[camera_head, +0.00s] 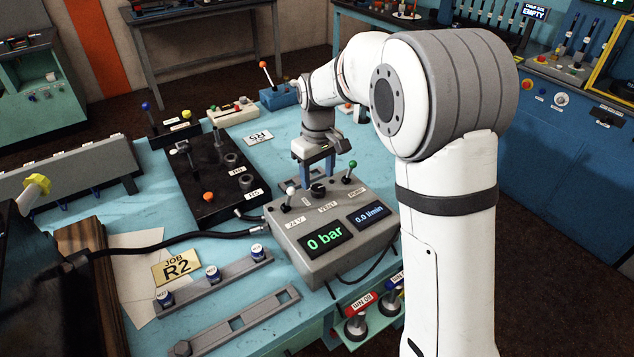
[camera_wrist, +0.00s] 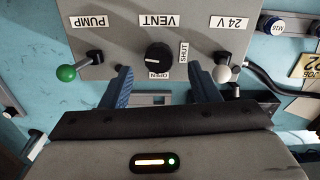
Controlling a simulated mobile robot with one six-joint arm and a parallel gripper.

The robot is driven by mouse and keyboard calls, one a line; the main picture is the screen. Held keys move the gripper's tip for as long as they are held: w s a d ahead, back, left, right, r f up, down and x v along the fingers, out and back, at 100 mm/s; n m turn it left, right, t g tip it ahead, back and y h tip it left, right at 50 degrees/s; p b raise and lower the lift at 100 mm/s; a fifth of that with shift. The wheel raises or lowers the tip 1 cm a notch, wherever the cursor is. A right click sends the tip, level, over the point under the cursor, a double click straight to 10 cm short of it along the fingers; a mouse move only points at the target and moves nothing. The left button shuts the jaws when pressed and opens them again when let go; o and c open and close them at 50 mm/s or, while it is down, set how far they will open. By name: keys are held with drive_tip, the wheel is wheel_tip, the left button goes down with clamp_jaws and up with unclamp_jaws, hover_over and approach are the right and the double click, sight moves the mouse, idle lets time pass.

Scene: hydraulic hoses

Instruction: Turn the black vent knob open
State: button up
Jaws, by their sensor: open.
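The black vent knob (camera_head: 317,189) sits on top of the grey pump box (camera_head: 311,262), between a white-tipped lever (camera_head: 289,193) and a green-tipped lever (camera_head: 350,170). In the wrist view the knob (camera_wrist: 159,55) is round, with a pale mark on its face, SHUT printed to its right and OPEN below it. I cannot tell exactly where the mark points. My gripper (camera_head: 315,170) points down just above the knob. In the wrist view its blue fingers (camera_wrist: 160,75) are spread wide and empty, below the knob in the picture, apart from it.
The green lever (camera_wrist: 67,72) and white lever (camera_wrist: 221,73) stand close outside my fingers. The box's displays (camera_head: 325,238) read 0 bar and 0.0 l/min. A black hose (camera_head: 200,236) runs to the box. A dark manifold plate (camera_head: 215,180) lies to the left.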

sight(318, 188)
drive_tip(key=shift+f, duration=1.85)
